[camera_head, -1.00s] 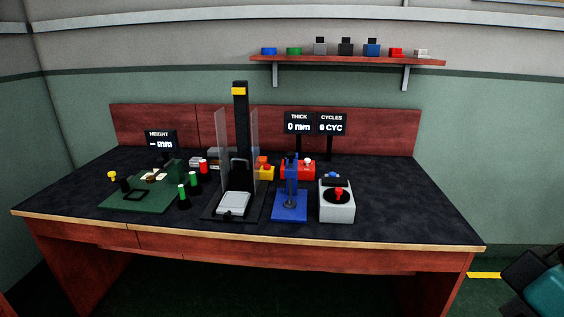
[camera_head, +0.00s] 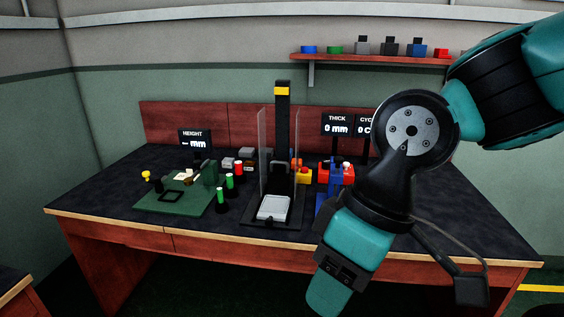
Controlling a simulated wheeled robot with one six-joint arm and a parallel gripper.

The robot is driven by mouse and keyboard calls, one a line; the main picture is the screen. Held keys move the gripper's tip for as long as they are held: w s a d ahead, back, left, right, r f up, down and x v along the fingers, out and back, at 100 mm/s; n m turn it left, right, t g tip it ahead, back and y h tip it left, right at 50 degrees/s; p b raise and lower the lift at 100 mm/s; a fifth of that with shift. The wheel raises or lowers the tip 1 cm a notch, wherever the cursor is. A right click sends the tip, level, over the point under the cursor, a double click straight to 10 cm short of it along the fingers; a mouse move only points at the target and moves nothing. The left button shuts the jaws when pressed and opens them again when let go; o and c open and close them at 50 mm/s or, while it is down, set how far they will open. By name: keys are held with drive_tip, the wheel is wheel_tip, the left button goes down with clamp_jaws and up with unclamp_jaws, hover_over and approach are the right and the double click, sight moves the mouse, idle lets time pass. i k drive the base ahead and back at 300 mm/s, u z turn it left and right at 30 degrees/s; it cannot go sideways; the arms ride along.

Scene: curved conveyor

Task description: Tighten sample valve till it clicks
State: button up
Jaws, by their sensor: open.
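No part is clearly recognisable as the sample valve. The grey box with a black disc and red knob, plain in the earlier head view, is hidden behind my arm now. The blue stand (camera_head: 322,203) is mostly covered by my arm, with only its left edge showing. A red block with a white knob (camera_head: 347,168) stands behind it. My teal and black arm fills the right of the head view and hangs in front of the bench's right half. I cannot make out my gripper's fingertips.
The dark bench (camera_head: 110,195) holds a green fixture (camera_head: 165,200), green-topped pegs (camera_head: 229,184) and a tall black column stand (camera_head: 282,130) with clear panels. Display signs (camera_head: 338,125) stand behind. A wall shelf (camera_head: 345,56) carries small blocks. The bench's left end has free room.

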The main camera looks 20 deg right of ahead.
sight(325, 163)
drive_tip(key=u, duration=0.1)
drive_tip(key=i, duration=1.45)
drive_tip(key=z, duration=0.2)
